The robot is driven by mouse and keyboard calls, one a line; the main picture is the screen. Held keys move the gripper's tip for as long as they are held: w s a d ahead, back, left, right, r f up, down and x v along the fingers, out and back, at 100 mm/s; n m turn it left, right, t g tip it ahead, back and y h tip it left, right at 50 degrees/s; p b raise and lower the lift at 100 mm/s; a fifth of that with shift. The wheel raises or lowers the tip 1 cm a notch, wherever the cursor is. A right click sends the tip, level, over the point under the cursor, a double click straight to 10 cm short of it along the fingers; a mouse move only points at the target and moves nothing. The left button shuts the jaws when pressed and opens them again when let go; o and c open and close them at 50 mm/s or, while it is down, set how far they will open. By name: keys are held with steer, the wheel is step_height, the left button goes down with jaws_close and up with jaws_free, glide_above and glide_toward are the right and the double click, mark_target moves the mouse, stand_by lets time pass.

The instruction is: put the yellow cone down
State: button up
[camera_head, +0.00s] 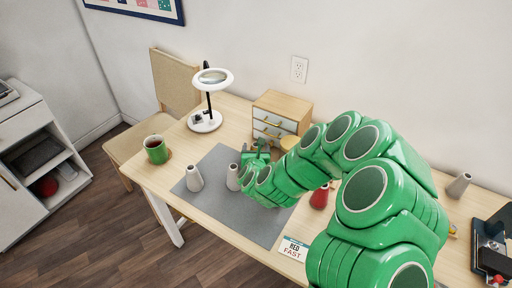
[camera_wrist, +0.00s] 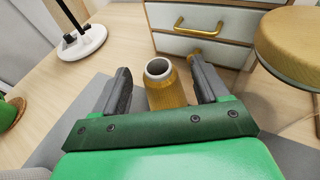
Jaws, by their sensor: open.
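The yellow cone (camera_wrist: 168,96) stands on the wood table just past the grey mat, between my fingers in the wrist view, with its pale open top showing. My gripper (camera_wrist: 163,86) is open, with a visible gap between each dark finger and the cone. In the head view my gripper (camera_head: 257,153) is over the far part of the mat, in front of the small drawer cabinet. The yellow cone cannot be made out there, as my gripper and arm cover that spot.
The drawer cabinet (camera_head: 281,115) stands behind, with a round wooden piece (camera_wrist: 300,45) close on the right. Grey-white cones (camera_head: 194,178) (camera_head: 233,177) stand on the mat (camera_head: 214,205). A red cone (camera_head: 320,197), lamp (camera_head: 205,121) and green mug (camera_head: 156,150) are also on the table.

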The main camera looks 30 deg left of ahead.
steer(key=shift+v, duration=2.8)
